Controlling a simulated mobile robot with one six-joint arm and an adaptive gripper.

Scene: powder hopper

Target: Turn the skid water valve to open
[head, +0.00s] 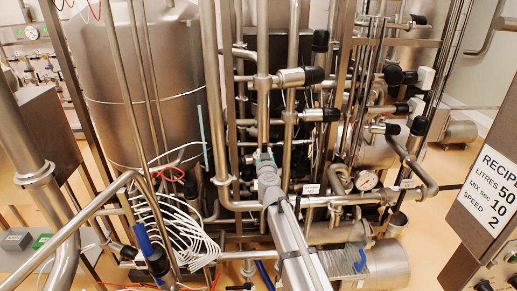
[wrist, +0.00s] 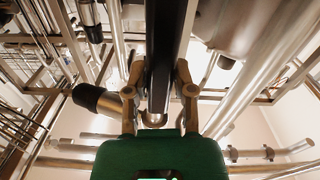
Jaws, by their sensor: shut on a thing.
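In the wrist view my gripper (wrist: 158,85) has its two brown fingers on either side of a long black handle (wrist: 161,45), shut on it. The handle looks like the valve lever and runs up the picture between the fingers. A rounded metal end (wrist: 154,121) shows between the fingers near the green gripper body. In the head view my arm reaches up from the bottom to my gripper (head: 265,156), in among the steel pipes of the skid. There the handle is small and mostly hidden, and its open or closed position cannot be told.
Upright steel pipes (head: 209,90) stand close around my gripper. Black-capped valve bodies (head: 300,76) stick out above right. A large steel tank (head: 150,70) and coiled white hoses (head: 175,225) are at left. A recipe sign (head: 492,195) is at right, a pressure gauge (head: 367,180) nearer the middle.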

